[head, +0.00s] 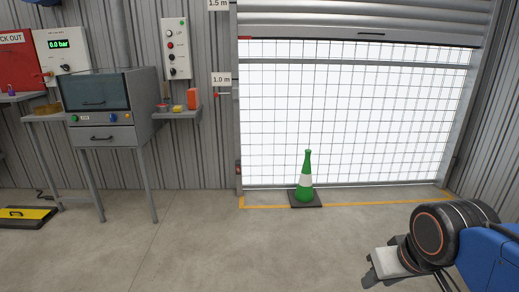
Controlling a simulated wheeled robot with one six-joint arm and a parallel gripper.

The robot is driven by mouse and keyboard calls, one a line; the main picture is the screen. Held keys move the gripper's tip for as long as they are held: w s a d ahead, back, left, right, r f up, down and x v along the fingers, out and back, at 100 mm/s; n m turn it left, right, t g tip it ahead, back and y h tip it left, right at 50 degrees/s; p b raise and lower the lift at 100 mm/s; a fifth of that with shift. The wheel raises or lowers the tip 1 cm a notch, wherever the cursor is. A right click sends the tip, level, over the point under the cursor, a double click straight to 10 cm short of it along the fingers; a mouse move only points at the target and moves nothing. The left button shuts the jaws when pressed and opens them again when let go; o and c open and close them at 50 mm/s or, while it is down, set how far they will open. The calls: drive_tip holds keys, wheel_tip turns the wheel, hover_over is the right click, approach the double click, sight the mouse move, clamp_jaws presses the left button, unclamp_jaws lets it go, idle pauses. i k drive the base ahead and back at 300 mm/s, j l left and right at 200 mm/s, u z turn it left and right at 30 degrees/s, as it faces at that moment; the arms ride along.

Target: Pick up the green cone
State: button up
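The green cone (304,190) stands upright on the floor in the head view, a little right of centre. It has a white band around its middle and a dark square base. It stands in front of the bright mesh shutter door, beside the yellow floor line. Part of my arm shows at the lower right, well apart from the cone. A pale grey block and dark parts show at its end, but I cannot make out the gripper's fingers there.
A grey cabinet on legs (100,135) stands at the left, with a small wall shelf (178,114) beside it. A yellow and black object (25,214) lies on the floor at far left. The yellow line (360,204) runs along the doorway. The concrete floor before the cone is clear.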

sight(304, 196)
drive_tip(key=i, duration=1.2)
drive_tip(key=i+j+z, duration=0.1)
drive_tip(key=i, duration=1.1)
drive_tip(key=i+j, duration=0.1)
drive_tip(key=i, duration=1.1)
